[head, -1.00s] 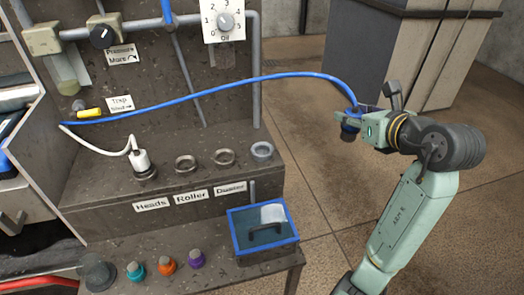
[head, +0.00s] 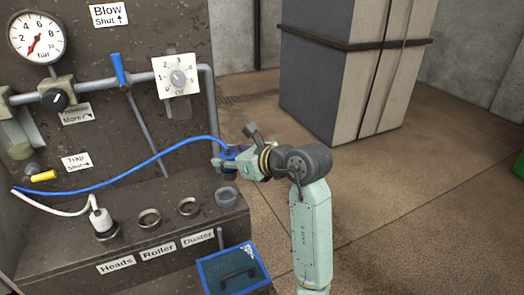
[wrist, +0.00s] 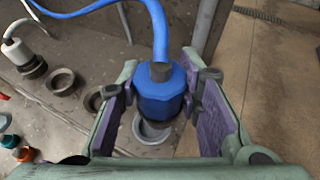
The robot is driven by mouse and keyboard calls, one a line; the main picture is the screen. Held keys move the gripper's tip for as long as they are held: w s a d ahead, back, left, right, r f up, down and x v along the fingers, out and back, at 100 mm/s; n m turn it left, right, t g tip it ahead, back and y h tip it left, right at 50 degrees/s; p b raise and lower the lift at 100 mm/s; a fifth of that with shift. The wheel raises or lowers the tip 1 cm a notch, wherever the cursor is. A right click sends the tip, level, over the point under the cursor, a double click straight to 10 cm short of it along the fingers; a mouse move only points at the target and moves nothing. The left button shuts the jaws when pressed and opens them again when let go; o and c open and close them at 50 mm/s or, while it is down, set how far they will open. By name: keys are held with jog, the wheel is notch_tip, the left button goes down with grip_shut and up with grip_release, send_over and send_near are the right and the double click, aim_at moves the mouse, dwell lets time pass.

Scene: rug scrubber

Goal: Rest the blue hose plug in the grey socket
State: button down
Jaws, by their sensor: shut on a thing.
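The blue hose plug (wrist: 160,92) is held upright between the fingers of my gripper (wrist: 165,105), with its blue hose rising from its top. In the head view my gripper (head: 226,163) holds the plug above the right end of the bench step. The grey socket (head: 226,196) is a pale ring just below it there. In the wrist view the grey socket (wrist: 150,132) shows partly, under and slightly to the near side of the plug, with its far part hidden by the plug. A gap shows between plug and socket in the head view.
Two empty metal rings (head: 188,206) sit left of the socket, and a white plug (head: 101,219) stands in the Heads place. A blue-rimmed box (head: 235,268) is in front. A pipe (head: 210,110) and dial panel (head: 176,77) rise behind. Floor to the right is open.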

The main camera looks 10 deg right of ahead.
aim_at(227, 172)
jog(key=shift+w+a+f, duration=0.1)
jog(key=shift+a+f, duration=0.1)
jog(key=shift+a, duration=0.6)
jog(key=shift+f+b, duration=1.2)
jog(key=shift+f, duration=0.75)
jog(key=shift+f+b, duration=0.55)
jog(key=shift+b, duration=0.1)
jog(key=shift+f+b, duration=0.9)
jog(key=shift+f, duration=0.1)
jog(key=shift+f, duration=0.1)
jog(key=c, duration=1.1)
grip_release()
